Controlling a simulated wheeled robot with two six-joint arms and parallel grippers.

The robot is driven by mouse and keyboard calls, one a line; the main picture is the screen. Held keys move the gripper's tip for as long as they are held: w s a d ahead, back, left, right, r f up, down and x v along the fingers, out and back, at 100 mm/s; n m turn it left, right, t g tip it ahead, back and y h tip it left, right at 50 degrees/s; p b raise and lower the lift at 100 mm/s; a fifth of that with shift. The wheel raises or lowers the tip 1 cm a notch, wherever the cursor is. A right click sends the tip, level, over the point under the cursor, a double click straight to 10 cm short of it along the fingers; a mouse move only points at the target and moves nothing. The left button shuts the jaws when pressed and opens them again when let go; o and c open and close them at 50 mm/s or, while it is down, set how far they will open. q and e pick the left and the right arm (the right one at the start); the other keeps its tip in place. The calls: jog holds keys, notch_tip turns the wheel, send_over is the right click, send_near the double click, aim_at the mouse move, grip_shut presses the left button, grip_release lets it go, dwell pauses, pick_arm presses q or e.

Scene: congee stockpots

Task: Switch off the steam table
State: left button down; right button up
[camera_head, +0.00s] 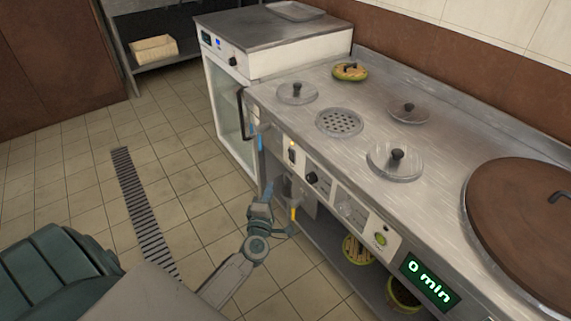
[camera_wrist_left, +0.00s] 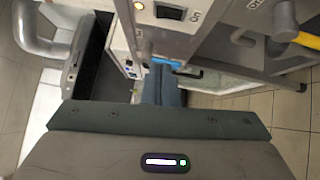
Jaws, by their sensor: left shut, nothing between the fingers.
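The steam table (camera_head: 335,190) is the long steel counter with lidded wells. Its front panel carries a dark rocker switch (camera_head: 291,155) under a glowing amber lamp (camera_head: 292,144). In the left wrist view the switch (camera_wrist_left: 170,12) is at the top edge beside the word "On", and the lamp (camera_wrist_left: 139,5) is lit. My left gripper (camera_wrist_left: 160,85) is shut and empty, below the switch in that view and apart from it. In the head view my left gripper (camera_head: 265,195) is in front of the counter, lower than the switch. My right gripper is out of view.
A black knob (camera_head: 311,177), a green button (camera_head: 381,239) and a "0 min" display (camera_head: 430,279) are further right along the front. A white glass-door cabinet (camera_head: 235,110) stands left of the counter. The tiled floor (camera_head: 180,190) in front is open.

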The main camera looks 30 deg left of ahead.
pick_arm(q)
jog(key=shift+w, duration=0.1)
send_near(291, 156)
jog(key=w+a, duration=0.3)
jog(key=a, duration=0.3)
jog(key=w+d, duration=0.1)
jog(key=w+d+b, duration=0.1)
jog(key=w, duration=0.1)
jog(key=shift+r, duration=0.4)
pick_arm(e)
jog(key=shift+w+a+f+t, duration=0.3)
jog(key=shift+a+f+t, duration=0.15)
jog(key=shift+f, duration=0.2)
pick_arm(q)
jog(key=shift+r, duration=0.1)
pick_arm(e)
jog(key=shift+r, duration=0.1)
